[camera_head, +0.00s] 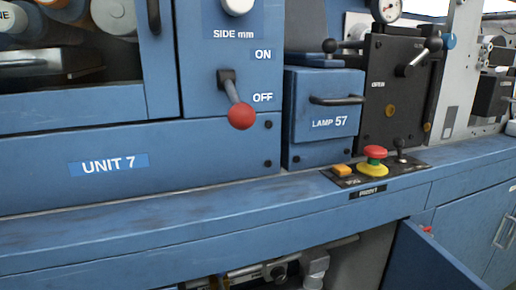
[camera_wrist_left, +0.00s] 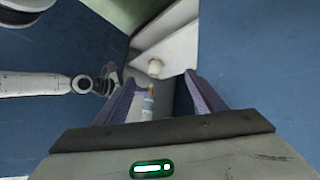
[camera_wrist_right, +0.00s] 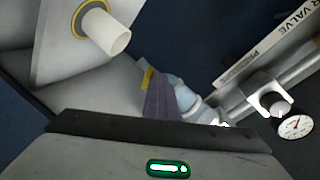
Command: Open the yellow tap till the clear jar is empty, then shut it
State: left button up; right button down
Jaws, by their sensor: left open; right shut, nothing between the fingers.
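In the right wrist view, my right gripper (camera_wrist_right: 160,82) is shut with nothing between its purple fingers. A small yellow piece, apparently the yellow tap (camera_wrist_right: 148,77), shows right beside the fingertips; I cannot tell whether they touch. A pale bluish clear body, apparently the clear jar (camera_wrist_right: 183,97), is partly hidden behind the fingers. Its liquid level cannot be read. In the left wrist view, my left gripper (camera_wrist_left: 163,80) is open. A small clear jar (camera_wrist_left: 148,106) with a yellow part on top shows farther off between its fingers. Neither gripper shows in the head view.
A white pipe stub (camera_wrist_right: 105,30) with a yellow ring, a VALVE label plate (camera_wrist_right: 270,45) and a dial gauge (camera_wrist_right: 295,125) surround the right gripper. In the head view, a blue door (camera_head: 430,262) stands open below the blue ledge (camera_head: 200,205), beside an opening with pipework.

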pick_arm(q)
notch_tip(320, 180, up, 4)
jog(key=p, duration=0.3)
jog(key=shift+f+p, duration=0.15)
jog(key=shift+p, duration=0.15)
pick_arm(e)
jog(key=f+v, duration=0.1)
jog(key=v, duration=0.5)
jog(key=shift+s+a, duration=0.2)
pick_arm(q)
jog(key=shift+f, duration=0.1)
pick_arm(e)
jog(key=shift+d+r, duration=0.1)
pick_arm(q)
jog(key=shift+w+d+t+h+b, duration=0.15)
jog(key=shift+d+t+h+b, duration=0.35)
jog(key=shift+b, duration=1.55)
jog(key=shift+w+d+t+h+b, duration=0.25)
jog(key=shift+d+h+b, duration=0.35)
jog(key=shift+b, duration=1.4)
pick_arm(e)
jog(key=w+a+m+t+h, duration=0.1)
jog(key=w+m, duration=0.5)
jog(key=m, duration=0.7)
jog(key=shift+a+r, duration=0.35)
jog(key=shift+a, duration=0.1)
